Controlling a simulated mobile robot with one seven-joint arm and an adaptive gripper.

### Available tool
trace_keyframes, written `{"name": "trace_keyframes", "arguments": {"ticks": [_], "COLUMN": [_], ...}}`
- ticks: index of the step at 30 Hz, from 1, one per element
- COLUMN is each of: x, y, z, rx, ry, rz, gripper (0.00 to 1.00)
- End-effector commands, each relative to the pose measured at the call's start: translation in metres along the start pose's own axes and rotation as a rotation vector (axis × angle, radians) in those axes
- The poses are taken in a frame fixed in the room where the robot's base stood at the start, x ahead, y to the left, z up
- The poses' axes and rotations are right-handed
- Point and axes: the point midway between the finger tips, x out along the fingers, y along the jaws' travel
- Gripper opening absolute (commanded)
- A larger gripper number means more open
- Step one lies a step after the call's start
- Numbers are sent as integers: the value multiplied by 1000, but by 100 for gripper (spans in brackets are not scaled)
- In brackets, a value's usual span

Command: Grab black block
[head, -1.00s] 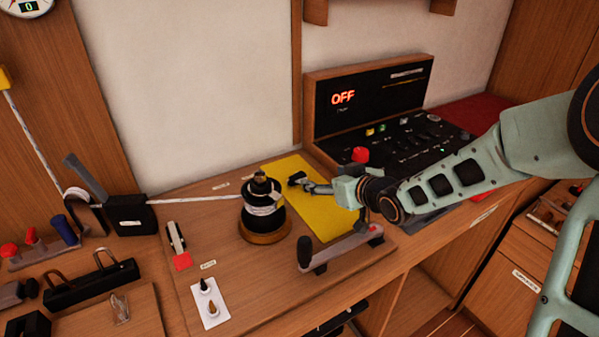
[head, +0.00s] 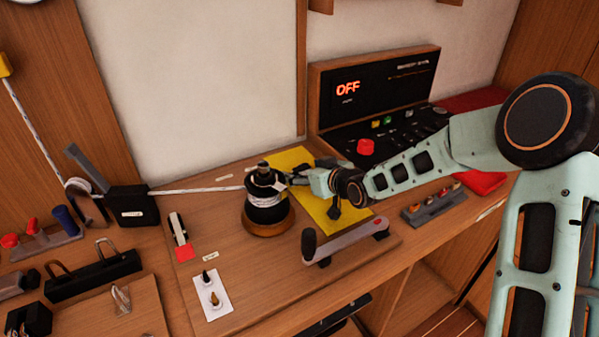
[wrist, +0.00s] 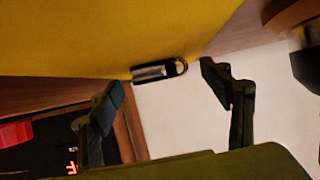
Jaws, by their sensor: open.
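A small black block (wrist: 160,72) with a pale face and a ring at its right end shows in the wrist view. It lies at the edge of the yellow mat (wrist: 110,30). My gripper (wrist: 162,79) is open, with one finger to either side of the block in the picture; no contact shows. In the head view my gripper (head: 300,175) is low over the yellow mat (head: 322,208), close to the right side of the black winch drum. I cannot make out the block there; my gripper may hide it.
The black winch (head: 267,200) on its wooden base is close to my gripper. A grey handle (head: 345,240) lies in front of the mat. A control panel (head: 375,85) reading OFF stands behind. A black box (head: 132,205) with a rope is at left.

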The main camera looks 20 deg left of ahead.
Motion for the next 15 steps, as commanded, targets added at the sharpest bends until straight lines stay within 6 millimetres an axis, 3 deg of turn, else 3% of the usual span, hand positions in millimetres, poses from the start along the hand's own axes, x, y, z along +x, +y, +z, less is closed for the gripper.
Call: {"name": "trace_keyframes", "arguments": {"ticks": [10, 15], "x": [8, 8], "y": [0, 0], "z": [0, 0], "rx": [0, 0], "ry": [-1, 0], "rz": [1, 1], "gripper": [71, 52]}}
